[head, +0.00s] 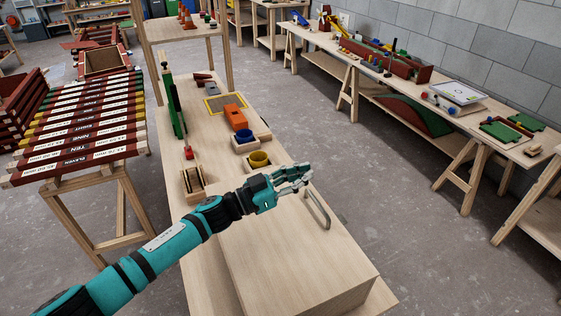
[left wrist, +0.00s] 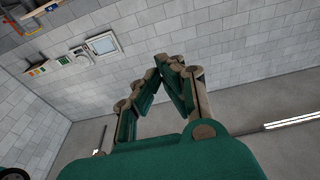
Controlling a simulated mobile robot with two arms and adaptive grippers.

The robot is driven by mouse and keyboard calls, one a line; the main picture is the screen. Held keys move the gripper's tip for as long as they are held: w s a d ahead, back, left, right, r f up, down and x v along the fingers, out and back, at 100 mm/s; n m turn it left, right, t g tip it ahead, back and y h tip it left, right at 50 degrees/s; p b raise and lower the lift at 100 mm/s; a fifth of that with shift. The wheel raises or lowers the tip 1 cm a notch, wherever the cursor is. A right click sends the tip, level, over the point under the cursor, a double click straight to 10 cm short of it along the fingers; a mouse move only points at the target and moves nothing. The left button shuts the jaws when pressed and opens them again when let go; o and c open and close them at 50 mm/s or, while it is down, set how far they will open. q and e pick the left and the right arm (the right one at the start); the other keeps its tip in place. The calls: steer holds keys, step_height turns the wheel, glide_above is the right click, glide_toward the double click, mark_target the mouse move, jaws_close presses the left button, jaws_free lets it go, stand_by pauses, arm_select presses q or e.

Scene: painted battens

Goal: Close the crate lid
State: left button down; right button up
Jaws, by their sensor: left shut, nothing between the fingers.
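The pale wooden crate (head: 345,296) stands at the near end of the workbench. Its plain wooden lid (head: 290,255) looks flat across the top, and I see no open gap along the near edges. A grey-green bar handle (head: 326,216) is at the lid's right side. My left gripper (head: 308,170) is shut and empty, above the far part of the crate beside the handle, not holding it. My teal arm hides part of the lid's left and far edges. In the left wrist view, the closed fingers (left wrist: 176,64) point at the wall, and no crate shows. My right gripper is out of view.
On the bench beyond the crate are a yellow cup (head: 259,160), a blue cup (head: 244,137), an orange block (head: 235,117) and a small wooden box (head: 193,183). A rack of painted battens (head: 85,125) stands left. Floor (head: 420,240) to the right is clear.

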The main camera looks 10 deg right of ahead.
arm_select(q)
steer(key=d+f+y+p, duration=0.1)
steer(key=f, duration=0.1)
steer(key=d+f+y+p, duration=0.1)
steer(key=f, duration=0.2)
steer(key=w+d+f+g+y+p, duration=0.1)
steer(key=d+f, duration=0.1)
steer(key=shift+f+y, duration=0.15)
steer(key=shift+y, duration=0.15)
steer(key=shift+w+d+f+y, duration=0.1)
steer(key=shift+d+f+y, duration=0.15)
steer(key=shift+f, duration=0.5)
